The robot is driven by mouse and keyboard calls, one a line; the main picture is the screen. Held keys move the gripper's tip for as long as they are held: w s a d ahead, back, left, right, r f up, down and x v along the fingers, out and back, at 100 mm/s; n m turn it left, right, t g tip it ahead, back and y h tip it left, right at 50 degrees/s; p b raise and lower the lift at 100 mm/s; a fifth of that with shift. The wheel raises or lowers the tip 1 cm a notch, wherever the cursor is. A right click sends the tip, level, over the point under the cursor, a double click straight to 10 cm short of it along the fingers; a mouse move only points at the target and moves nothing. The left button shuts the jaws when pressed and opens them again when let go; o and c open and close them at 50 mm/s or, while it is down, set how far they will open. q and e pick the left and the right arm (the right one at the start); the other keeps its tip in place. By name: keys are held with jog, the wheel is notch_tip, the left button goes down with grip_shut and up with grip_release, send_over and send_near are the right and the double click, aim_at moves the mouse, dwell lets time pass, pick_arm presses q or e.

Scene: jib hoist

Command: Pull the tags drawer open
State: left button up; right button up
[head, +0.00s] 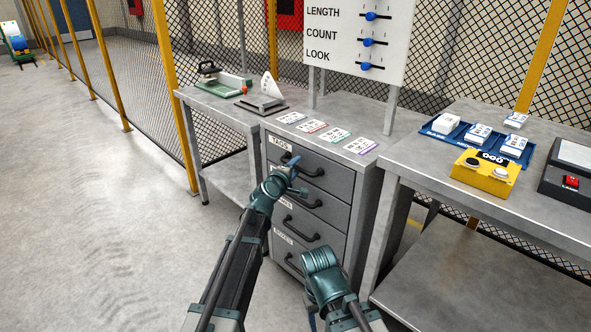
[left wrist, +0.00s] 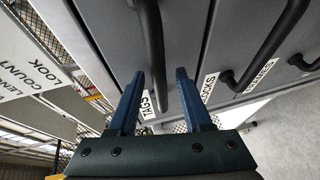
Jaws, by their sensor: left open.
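The tags drawer (head: 334,176) is the top drawer of a grey cabinet, with a "TAGS" label and a dark bar handle (head: 311,171). Its front looks flush with the cabinet. My left gripper (head: 296,171) is at this handle. In the left wrist view, its blue fingers (left wrist: 160,78) are open, with the dark handle (left wrist: 150,35) running between their tips. I cannot tell whether they touch it. The "TAGS" label (left wrist: 147,105) shows there too. My right arm is low in the head view; its jaws cannot be made out.
More labelled drawers with bar handles (head: 302,229) sit below. Several cards (head: 335,135) lie on the cabinet top.

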pick_arm(q)
grip_shut()
dwell(0.3)
dwell(1.2)
